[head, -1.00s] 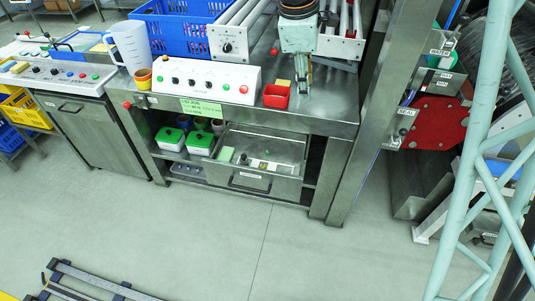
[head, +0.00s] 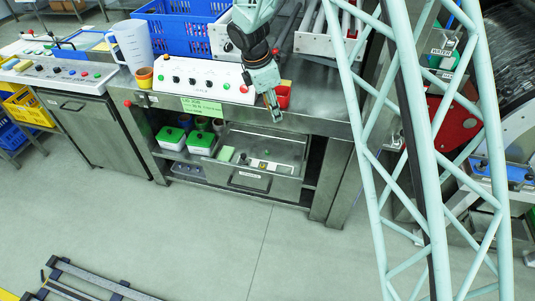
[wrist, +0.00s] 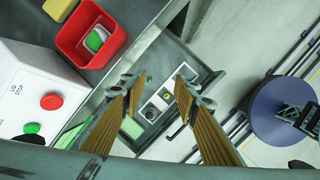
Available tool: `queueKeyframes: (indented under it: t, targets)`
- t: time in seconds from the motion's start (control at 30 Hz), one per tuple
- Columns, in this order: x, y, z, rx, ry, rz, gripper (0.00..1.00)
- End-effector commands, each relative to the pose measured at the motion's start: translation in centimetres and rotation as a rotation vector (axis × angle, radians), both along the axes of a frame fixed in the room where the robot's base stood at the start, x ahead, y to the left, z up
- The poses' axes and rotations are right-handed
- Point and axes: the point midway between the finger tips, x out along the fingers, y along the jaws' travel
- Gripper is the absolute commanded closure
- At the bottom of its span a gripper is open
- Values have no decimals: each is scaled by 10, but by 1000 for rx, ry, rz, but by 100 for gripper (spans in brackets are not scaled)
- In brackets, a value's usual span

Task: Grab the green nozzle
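I cannot pick out the green nozzle with certainty. In the wrist view, a small green and white piece (wrist: 96,39) lies inside the red box (wrist: 66,38). Small green pieces also show in the open drawer (head: 290,146) below the bench, among them a flat light-green one (head: 226,153); it also shows in the wrist view (wrist: 132,127). My gripper (head: 273,113) hangs in front of the bench edge, above the drawer. In the wrist view my gripper (wrist: 158,82) is open, with nothing between its fingers and the drawer's small parts visible beyond.
A white control panel (head: 205,80) stands on the bench left of my gripper, with a blue crate (head: 175,37) and a clear jug (head: 132,45) behind. White tubs with green lids (head: 202,140) sit on the shelf beside the drawer.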

Motion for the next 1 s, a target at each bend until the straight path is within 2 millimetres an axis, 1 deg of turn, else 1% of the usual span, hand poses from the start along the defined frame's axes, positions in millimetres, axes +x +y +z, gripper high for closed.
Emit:
queueKeyframes:
  t: [0.03, 0.4, 0.5, 0.6, 0.7, 0.8, 1.0]
  targets:
    - [3, 6, -13, -8, 8, 26, 72]
    - [21, 43, -92, -56, 56, 216, 72]
    - [24, 51, -110, -67, 67, 260, 72]
    - [26, 57, -124, -74, 75, 294, 72]
    - [27, 62, -133, -80, 79, 317, 72]
    - [28, 64, -137, -82, 82, 330, 72]
    - [28, 64, -138, -83, 82, 332, 72]
